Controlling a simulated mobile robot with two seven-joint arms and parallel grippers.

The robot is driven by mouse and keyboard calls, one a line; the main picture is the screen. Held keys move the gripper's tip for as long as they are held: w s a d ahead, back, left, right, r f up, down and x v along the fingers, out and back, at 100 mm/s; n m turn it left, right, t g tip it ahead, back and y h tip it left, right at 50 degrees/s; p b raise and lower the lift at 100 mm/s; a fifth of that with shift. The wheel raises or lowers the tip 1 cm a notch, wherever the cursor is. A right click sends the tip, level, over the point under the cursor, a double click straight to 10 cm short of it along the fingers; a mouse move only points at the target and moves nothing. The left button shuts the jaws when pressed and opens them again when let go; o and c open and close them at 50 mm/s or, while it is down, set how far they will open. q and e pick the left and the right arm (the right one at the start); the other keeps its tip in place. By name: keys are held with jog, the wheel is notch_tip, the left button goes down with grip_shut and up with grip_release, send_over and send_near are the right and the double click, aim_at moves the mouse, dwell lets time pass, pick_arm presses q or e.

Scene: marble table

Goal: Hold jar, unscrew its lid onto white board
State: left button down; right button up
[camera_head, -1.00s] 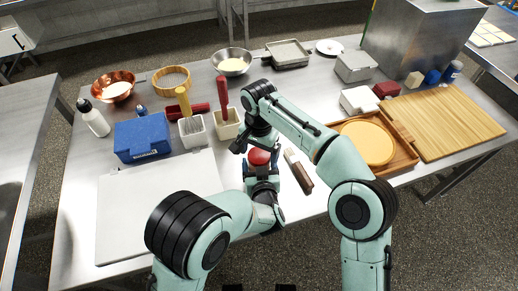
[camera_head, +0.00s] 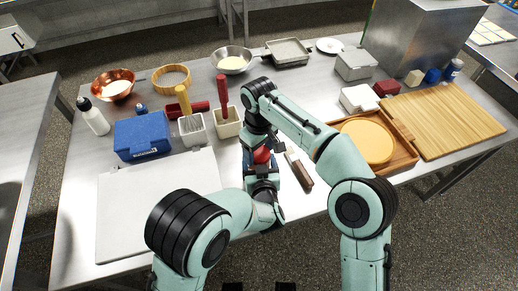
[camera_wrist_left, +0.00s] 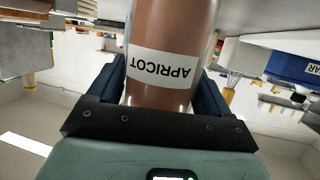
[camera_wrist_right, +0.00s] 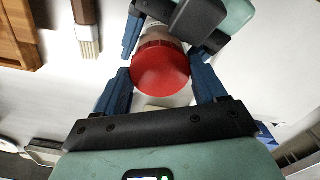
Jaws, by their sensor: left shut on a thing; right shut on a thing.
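The jar (camera_wrist_left: 172,28) has reddish-brown contents and a white label reading APRICOT, which is upside down in the left wrist view. My left gripper (camera_wrist_left: 163,88) is shut around its body, one finger on each side. The red lid (camera_wrist_right: 160,68) is on top of the jar, between the fingers of my right gripper (camera_wrist_right: 163,82), which is shut on it from above. In the head view the red lid (camera_head: 262,155) shows between the two grippers. The white board (camera_head: 125,225) lies flat and bare on the left of the table.
A brush with a brown handle (camera_head: 300,174) lies just right of the grippers. A blue box (camera_head: 142,138) and white utensil holders (camera_head: 193,131) stand behind the white board. A wooden tray with a round tan disc (camera_head: 366,142) is to the right.

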jog(key=n, duration=0.2)
jog(key=shift+n, duration=0.3)
jog(key=o, duration=1.2)
jog(key=shift+c, duration=0.2)
jog(key=shift+s+a, duration=0.1)
